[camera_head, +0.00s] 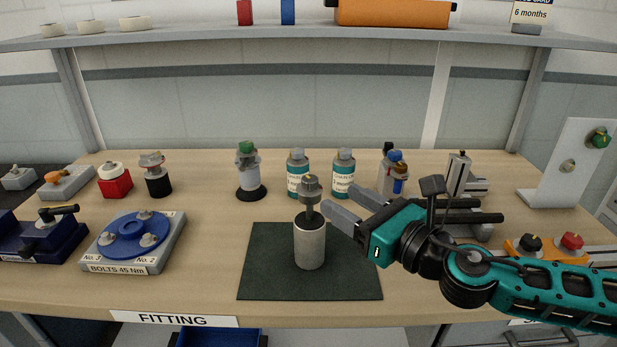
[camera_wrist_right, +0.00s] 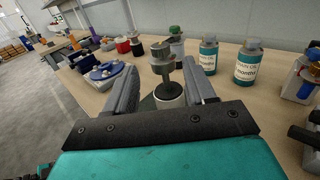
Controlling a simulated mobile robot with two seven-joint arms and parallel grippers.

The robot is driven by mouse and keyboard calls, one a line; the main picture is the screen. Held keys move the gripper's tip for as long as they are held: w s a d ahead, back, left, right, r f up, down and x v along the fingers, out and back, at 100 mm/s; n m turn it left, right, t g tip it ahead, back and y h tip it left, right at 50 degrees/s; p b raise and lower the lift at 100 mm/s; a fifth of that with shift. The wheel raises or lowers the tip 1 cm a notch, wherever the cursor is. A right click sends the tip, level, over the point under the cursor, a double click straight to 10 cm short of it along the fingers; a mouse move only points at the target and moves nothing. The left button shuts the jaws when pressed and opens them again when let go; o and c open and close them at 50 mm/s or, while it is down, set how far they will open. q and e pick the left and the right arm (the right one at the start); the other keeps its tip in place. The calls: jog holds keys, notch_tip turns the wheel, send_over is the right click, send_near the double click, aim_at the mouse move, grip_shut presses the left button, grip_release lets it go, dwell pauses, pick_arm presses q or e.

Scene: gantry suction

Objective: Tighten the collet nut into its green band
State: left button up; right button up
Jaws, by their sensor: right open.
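A light grey cylinder (camera_head: 310,245) stands upright on the dark green mat (camera_head: 262,270), with a thin stem rising from its top. A grey metal nut-like head (camera_head: 311,188) with a small knob tops the stem; I take it for the collet nut. No green band can be made out on it. My right gripper (camera_head: 342,201) is open, its fingers pointing at the stem from the right. In the right wrist view the head (camera_wrist_right: 162,55) shows between and beyond the two fingers, apart from them. My left gripper is not in view.
Two teal-labelled bottles (camera_head: 298,174) (camera_head: 343,173) stand behind the mat, and a green-topped canister (camera_head: 248,172) stands left of them. A blue round fixture (camera_head: 133,236) lies at the left. Metal clamps (camera_head: 459,177) stand behind my right arm. The mat's left part is clear.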

aim_at(316, 184)
jog(key=x, duration=0.9)
jog(key=shift+w+a, duration=0.1)
jog(key=shift+w, duration=0.05)
jog(key=c, duration=0.9)
